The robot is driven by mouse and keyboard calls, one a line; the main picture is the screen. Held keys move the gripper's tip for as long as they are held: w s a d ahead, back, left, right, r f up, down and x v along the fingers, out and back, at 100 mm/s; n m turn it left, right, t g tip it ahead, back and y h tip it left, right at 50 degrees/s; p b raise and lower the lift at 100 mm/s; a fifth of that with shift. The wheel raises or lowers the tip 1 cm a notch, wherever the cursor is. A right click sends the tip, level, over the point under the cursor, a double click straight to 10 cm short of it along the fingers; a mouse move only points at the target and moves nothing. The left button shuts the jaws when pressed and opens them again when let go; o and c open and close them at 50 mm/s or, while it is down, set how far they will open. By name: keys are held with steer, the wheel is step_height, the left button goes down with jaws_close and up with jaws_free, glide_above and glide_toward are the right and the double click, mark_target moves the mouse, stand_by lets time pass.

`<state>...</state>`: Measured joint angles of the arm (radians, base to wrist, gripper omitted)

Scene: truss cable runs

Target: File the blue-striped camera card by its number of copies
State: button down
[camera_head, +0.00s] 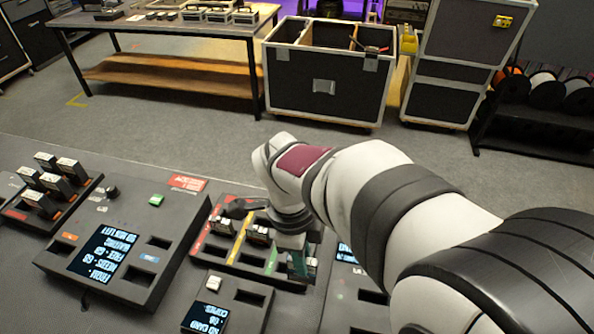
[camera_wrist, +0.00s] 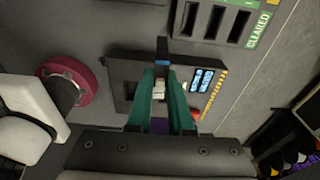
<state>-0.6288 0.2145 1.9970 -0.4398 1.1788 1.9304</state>
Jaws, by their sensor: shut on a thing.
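My gripper (camera_wrist: 166,88) has teal fingers, shut on a small card with a white top (camera_wrist: 159,87). A small blue part shows just beyond the fingertips; I cannot tell whether it is the card's stripe. In the wrist view the fingers are over a dark device (camera_wrist: 120,66) with a blue-lit screen (camera_wrist: 202,80) and a yellow-striped edge. In the head view my gripper (camera_head: 300,266) is at the right end of a tray with red, yellow and green strips (camera_head: 237,240). Several cards, such as one dark card (camera_head: 257,233), stand in that tray. The arm hides part of it.
A console with a lit screen (camera_head: 103,252) is at the left, beside a rack of cards (camera_head: 50,180). A smaller device with a NO CARD screen (camera_head: 206,318) is at the front. Slots by a green CLEARED label (camera_wrist: 258,30) show in the wrist view.

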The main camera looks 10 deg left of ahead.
steer(key=w+a+n+t+y, duration=0.1)
steer(key=w+a+n, duration=1)
steer(key=n, duration=0.3)
steer(key=w+a+f+n+y, duration=0.1)
steer(key=a+f+n, duration=0.3)
steer(key=n, duration=0.7)
steer(key=w+a+f+n+g, duration=0.1)
steer(key=w+a+f+n, duration=0.3)
steer(key=a+n, duration=0.4)
steer(key=shift+w+n+y, duration=0.15)
steer(key=shift+n+y, duration=0.25)
steer(key=shift+n, duration=1)
steer(key=shift+f, duration=1.75)
steer(key=shift+c, duration=2.1)
jaws_free()
